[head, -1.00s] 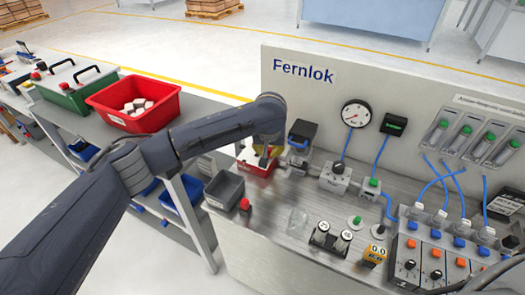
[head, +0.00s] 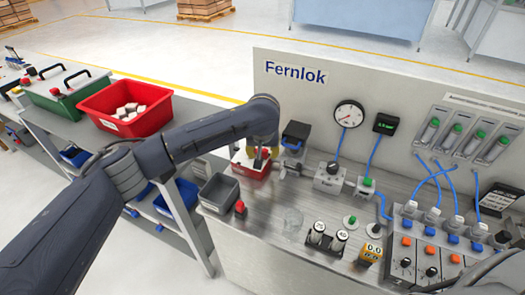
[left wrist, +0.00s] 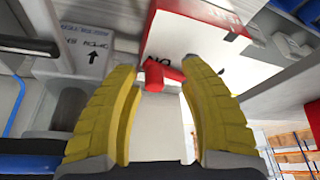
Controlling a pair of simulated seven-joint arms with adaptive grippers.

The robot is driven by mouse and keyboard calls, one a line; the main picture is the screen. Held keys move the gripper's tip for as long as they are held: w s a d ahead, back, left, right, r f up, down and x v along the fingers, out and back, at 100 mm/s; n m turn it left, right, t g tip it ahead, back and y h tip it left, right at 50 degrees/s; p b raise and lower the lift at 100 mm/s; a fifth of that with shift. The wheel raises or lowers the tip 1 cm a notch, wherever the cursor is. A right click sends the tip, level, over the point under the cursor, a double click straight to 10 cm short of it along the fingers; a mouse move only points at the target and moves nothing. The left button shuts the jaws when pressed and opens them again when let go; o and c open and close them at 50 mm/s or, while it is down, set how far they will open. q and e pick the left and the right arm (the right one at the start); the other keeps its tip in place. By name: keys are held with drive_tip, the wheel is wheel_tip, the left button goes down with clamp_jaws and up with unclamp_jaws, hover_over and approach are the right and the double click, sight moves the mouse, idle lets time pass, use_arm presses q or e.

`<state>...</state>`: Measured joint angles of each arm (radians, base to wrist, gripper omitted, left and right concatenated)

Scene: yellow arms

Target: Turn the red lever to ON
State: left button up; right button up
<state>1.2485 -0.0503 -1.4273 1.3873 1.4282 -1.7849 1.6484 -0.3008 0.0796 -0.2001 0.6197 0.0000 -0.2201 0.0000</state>
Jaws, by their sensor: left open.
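My left gripper (head: 262,157) is over the left end of the Fernlok bench, beside a small red-and-white box (head: 250,170). In the left wrist view its two yellow fingers (left wrist: 166,88) stand apart. A red lever (left wrist: 164,78) shows between the fingertips, with a finger on each side; whether they touch it I cannot tell. Dark lettering (left wrist: 155,70), upside down in this view, is partly hidden behind the lever. The red-and-white box (left wrist: 205,30) fills the upper part of that view. In the head view the gripper hides the lever's surroundings.
A grey bin (head: 219,192) and a red button (head: 240,207) are just in front. A valve block (head: 331,177) and a gauge (head: 349,114) stand to the right. A red crate (head: 125,108) stands on the left bench.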

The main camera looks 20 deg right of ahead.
use_arm(q)
drive_tip(key=v, duration=1.2)
drive_tip(key=shift+w, duration=0.1)
